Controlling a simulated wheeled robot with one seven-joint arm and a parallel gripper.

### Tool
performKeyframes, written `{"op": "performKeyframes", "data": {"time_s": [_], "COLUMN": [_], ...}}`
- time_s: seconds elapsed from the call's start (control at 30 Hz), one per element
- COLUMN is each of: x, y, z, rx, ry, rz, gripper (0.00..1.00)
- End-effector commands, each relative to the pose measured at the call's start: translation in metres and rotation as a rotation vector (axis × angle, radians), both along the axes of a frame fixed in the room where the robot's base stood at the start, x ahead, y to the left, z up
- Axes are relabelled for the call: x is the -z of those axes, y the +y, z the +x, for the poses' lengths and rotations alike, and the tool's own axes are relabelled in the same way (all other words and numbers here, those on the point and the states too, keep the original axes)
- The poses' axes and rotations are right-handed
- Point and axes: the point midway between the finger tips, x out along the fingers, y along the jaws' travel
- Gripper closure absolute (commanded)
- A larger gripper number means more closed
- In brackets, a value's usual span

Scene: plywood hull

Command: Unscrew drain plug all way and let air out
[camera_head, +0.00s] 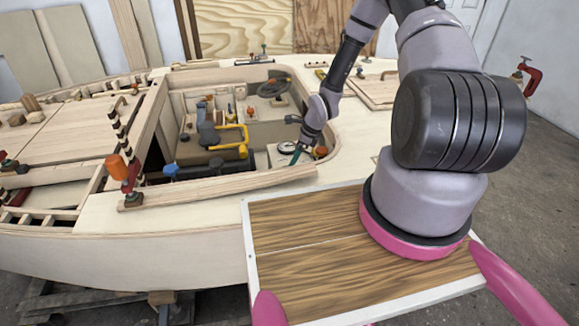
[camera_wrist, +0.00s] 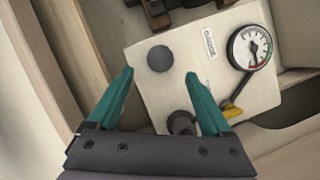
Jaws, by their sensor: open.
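A pale box (camera_wrist: 215,75) with a pressure gauge (camera_wrist: 249,47) fills much of the wrist view. A round black knob (camera_wrist: 160,58) sits on its face, just beyond my fingertips. A second dark, rounded fitting (camera_wrist: 182,122) is lower on the box, beside my right finger and partly hidden by it. Neither is labelled legibly, so I cannot tell which is the drain plug. My gripper (camera_wrist: 158,76) is open and empty, with its teal fingers spread. In the head view my gripper (camera_head: 295,157) is over the box in the boat's cockpit, small and partly hidden.
Wooden cockpit edges surround the arm.

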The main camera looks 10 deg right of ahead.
Motion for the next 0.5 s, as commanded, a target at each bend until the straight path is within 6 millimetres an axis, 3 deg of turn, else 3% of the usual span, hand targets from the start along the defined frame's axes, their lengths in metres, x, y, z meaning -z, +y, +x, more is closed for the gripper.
{"op": "performKeyframes", "data": {"time_s": [0.2,0.5], "x": [0.035,0.050], "y": [0.013,0.019], "z": [0.006,0.009], "rx": [-0.003,-0.001], "ry": [0.000,-0.002], "rz": [0.000,-0.001], "gripper": [0.16,0.16]}}
